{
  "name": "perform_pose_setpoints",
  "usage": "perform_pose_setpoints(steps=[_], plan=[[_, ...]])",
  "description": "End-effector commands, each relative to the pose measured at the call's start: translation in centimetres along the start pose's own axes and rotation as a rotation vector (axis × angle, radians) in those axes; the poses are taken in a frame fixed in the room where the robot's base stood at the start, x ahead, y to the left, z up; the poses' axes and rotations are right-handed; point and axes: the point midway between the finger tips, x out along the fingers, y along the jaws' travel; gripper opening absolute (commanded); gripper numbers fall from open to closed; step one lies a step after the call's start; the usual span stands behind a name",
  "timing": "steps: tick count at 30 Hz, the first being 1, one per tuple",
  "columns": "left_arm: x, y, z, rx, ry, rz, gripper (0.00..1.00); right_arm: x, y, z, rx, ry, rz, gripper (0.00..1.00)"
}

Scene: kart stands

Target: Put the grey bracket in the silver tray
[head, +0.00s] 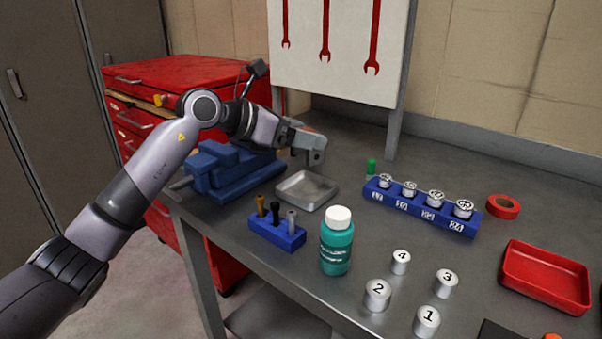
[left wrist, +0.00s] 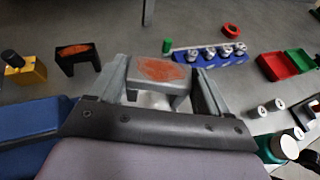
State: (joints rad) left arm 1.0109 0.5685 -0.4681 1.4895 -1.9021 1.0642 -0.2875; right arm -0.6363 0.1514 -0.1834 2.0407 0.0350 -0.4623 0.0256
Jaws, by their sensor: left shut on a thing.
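The grey bracket (head: 313,150) has a rusty orange patch on its top. My left gripper (head: 300,138) is shut on it and holds it in the air. In the left wrist view the bracket (left wrist: 158,72) sits between the two fingers of the left gripper (left wrist: 163,84). The silver tray (head: 306,190) is on the bench below the bracket, slightly nearer in the head view, and looks empty. In the left wrist view the tray is mostly hidden by the gripper and bracket. My right gripper is not in view.
A blue vise (head: 228,170) stands left of the tray. A blue holder (head: 277,234) and a green bottle (head: 336,250) stand in front. A blue rack (head: 420,206) and red tray (head: 545,278) are at right. A black bracket (left wrist: 75,58) shows in the left wrist view.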

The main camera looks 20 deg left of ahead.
Motion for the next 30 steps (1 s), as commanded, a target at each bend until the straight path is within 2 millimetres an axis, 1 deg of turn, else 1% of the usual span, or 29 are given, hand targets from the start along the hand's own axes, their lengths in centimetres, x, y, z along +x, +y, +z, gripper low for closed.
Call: perform_pose_setpoints(steps=[1,3,11,18,26,30], plan=[[0.4,-0.1,-1.0,-0.001,-0.003,-0.001,0.3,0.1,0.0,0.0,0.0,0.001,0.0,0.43],[0.8,-0.1,-1.9,0.0,-0.005,0.0,0.3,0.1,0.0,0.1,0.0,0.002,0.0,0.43],[1.5,0.0,-3.5,0.001,-0.006,0.0,0.3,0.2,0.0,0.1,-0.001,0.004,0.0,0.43],[2.8,0.0,-6.7,0.0,-0.005,0.0,0.3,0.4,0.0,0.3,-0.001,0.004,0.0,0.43],[2.9,0.0,-6.8,0.002,-0.007,0.001,0.3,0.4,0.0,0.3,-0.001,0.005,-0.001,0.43],[3.0,0.0,-7.2,0.002,-0.006,0.001,0.3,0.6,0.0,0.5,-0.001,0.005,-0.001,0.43]])
